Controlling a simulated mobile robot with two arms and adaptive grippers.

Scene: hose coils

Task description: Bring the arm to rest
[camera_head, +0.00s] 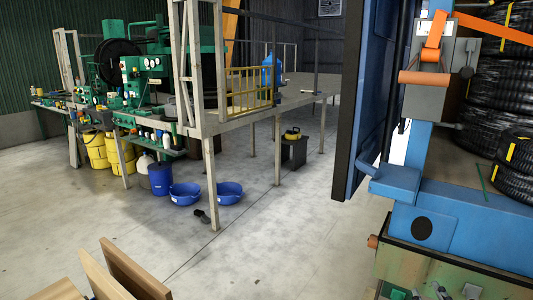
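Neither of my grippers shows in the head view, and I see no part of my arms that I can be sure of. Black hose coils (503,95) with yellow bands are stacked at the right edge. A separate black coil (515,165) with a yellow band lies lower, in front of the stack. The right edge of the picture cuts off both.
A blue machine frame (480,230) with a grey box and orange handle (423,78) fills the right side. Wooden boards (135,272) stand at the bottom left. Blue basins (185,194) and yellow bins (94,151) sit by the green machine (145,80).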

